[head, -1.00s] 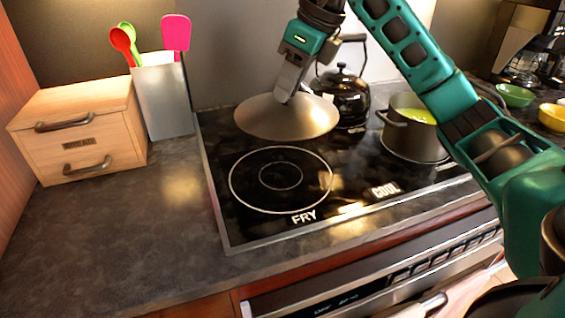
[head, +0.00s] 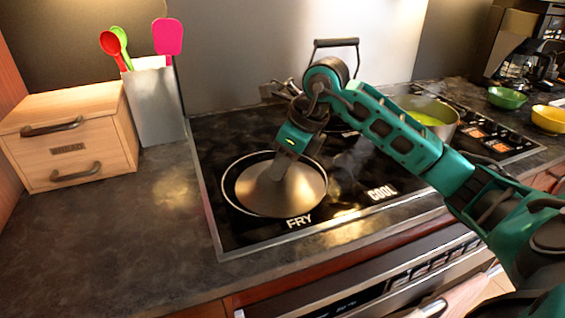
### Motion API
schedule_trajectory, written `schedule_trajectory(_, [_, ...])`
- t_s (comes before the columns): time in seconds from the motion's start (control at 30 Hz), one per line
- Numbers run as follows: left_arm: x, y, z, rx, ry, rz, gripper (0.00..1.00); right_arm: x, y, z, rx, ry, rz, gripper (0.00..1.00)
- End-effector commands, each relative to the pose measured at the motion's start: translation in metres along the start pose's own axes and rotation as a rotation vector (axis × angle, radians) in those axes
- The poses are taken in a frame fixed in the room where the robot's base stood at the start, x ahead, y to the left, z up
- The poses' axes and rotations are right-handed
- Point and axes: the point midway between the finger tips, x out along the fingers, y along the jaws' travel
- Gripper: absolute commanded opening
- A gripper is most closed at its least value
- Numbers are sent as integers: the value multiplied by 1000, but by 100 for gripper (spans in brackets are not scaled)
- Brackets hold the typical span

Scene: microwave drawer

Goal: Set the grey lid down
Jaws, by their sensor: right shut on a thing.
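My right gripper (head: 276,172) points down and is shut on the top of the lid; the fingers hide the grip itself. My left gripper is not in view.
A pot with green contents (head: 443,127) stands at the back right of the cooktop. The kettle (head: 336,43) behind my right arm is mostly hidden. A wooden bread box (head: 100,145) and a utensil holder (head: 155,103) stand left. The counter in front of them is clear.

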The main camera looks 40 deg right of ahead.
Motion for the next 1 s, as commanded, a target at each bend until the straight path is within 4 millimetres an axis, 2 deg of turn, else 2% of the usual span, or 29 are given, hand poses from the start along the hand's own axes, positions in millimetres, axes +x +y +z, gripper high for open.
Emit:
schedule_trajectory(0.27, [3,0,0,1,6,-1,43,2,0,0,0,-2,-1,0])
schedule_trajectory(0.3, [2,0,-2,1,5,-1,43,1,0,0,0,-1,0,34])
schedule_trajectory(0.53, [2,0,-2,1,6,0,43,1,0,0,0,-1,0,55])
schedule_trajectory(0.83, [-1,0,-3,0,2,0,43,-3,0,2,0,-1,0,55])
schedule_trajectory(1.0, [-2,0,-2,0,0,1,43,-27,-1,2,-2,-4,-5,55])
